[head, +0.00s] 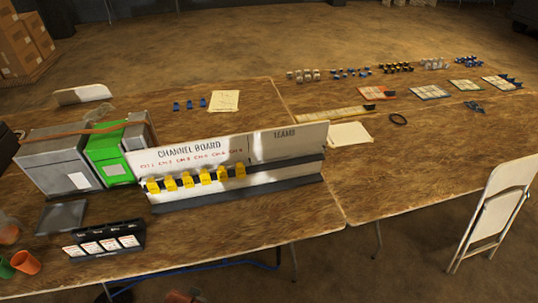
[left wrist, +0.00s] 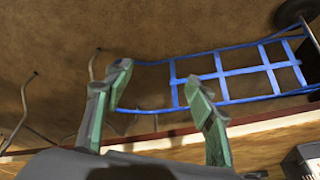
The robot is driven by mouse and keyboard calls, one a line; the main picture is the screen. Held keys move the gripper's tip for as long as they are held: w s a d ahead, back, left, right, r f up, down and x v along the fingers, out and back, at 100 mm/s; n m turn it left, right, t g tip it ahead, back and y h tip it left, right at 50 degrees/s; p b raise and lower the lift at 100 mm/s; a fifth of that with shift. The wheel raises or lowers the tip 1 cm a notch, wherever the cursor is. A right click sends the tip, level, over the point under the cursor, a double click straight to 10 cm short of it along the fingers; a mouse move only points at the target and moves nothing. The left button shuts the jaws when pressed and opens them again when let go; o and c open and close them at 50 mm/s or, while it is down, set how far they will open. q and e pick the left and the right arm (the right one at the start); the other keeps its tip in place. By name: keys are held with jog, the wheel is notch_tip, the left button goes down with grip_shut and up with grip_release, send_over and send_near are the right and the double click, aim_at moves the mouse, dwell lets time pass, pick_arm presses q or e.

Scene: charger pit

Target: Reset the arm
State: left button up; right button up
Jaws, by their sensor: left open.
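My left gripper (left wrist: 157,76) shows in the left wrist view, with its two green-padded fingers spread apart and nothing between them. Beyond the fingers lie the brown floor and a blue grid (left wrist: 222,74). A table edge (left wrist: 165,139) crosses behind the lower part of the fingers. Neither of my arms shows in the head view, and my right gripper is in neither view.
In the head view, the wooden tables (head: 260,218) hold a channel board (head: 190,150) with several yellow tags, a green box (head: 108,157), grey boxes (head: 55,163) and small parts. A white folding chair (head: 489,212) stands at the right.

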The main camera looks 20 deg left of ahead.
pick_arm(q)
jog(key=s+d+f+g, duration=0.1)
jog(key=s+f, duration=0.2)
jog(key=f, duration=1)
jog(key=s+f, duration=0.3)
jog(key=f, duration=1)
jog(key=s+f+m+g, duration=0.1)
jog(key=s+f, duration=1.2)
jog(key=s, duration=0.3)
jog(key=shift+s+f+h, duration=0.3)
jog(key=shift+s+f, duration=0.05)
jog(key=shift+s, duration=0.05)
